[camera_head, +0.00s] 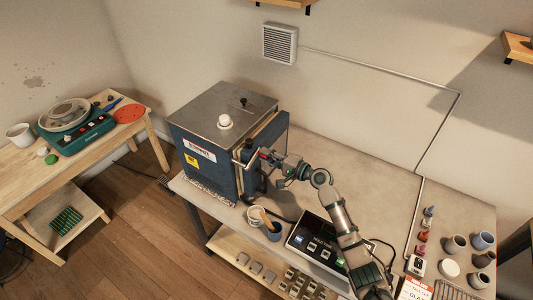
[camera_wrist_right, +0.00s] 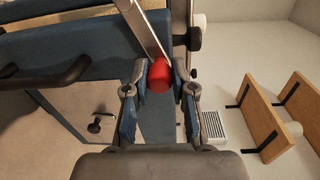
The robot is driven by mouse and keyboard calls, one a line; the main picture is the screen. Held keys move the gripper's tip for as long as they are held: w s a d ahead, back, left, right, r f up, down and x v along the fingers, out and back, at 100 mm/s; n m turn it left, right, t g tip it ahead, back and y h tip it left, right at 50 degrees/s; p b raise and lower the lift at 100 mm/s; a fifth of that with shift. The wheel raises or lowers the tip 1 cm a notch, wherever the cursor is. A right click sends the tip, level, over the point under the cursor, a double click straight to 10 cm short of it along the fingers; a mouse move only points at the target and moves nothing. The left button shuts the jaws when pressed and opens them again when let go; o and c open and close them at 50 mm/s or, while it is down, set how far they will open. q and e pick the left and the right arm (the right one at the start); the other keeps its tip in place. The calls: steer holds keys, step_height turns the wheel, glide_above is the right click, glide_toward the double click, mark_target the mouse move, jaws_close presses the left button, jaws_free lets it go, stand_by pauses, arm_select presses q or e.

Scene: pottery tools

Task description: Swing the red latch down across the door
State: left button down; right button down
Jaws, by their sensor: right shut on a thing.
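The blue kiln (camera_head: 208,172) with a grey metal top stands on the workbench, its door (camera_head: 267,142) at its right side. The red latch grip (camera_head: 263,155) shows as a small red spot at the door. In the right wrist view the red grip (camera_wrist_right: 160,76) sits at the end of a flat metal bar (camera_wrist_right: 143,28). My right gripper (camera_head: 264,161) reaches to the door from the lower right. In the wrist view its fingers (camera_wrist_right: 161,72) are shut on the red grip, one on each side. My left gripper is not in view.
Small pots (camera_head: 456,244) and bottles stand at the right. The bench top (camera_head: 355,165) behind my arm is clear. A dark handle (camera_wrist_right: 50,75) sticks out in the wrist view.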

steer(key=m, duration=0.1)
steer(key=f+m, duration=0.1)
steer(key=m+p, duration=0.1)
steer(key=shift+w+d+f+m, duration=0.2)
steer(key=shift+w+f+m, duration=0.05)
steer(key=shift+w+m, duration=0.05)
steer(key=shift+f+m, duration=0.4)
steer(key=shift+m, duration=0.1)
steer(key=shift+f, duration=0.15)
steer(key=c, duration=1)
jaws_free()
steer(key=shift+w+f, duration=0.1)
steer(key=shift+o, duration=0.2)
steer(key=v, duration=1.1)
steer(key=shift+d+f, duration=0.2)
steer(key=shift+d, duration=0.2)
steer(key=shift+a, duration=0.1)
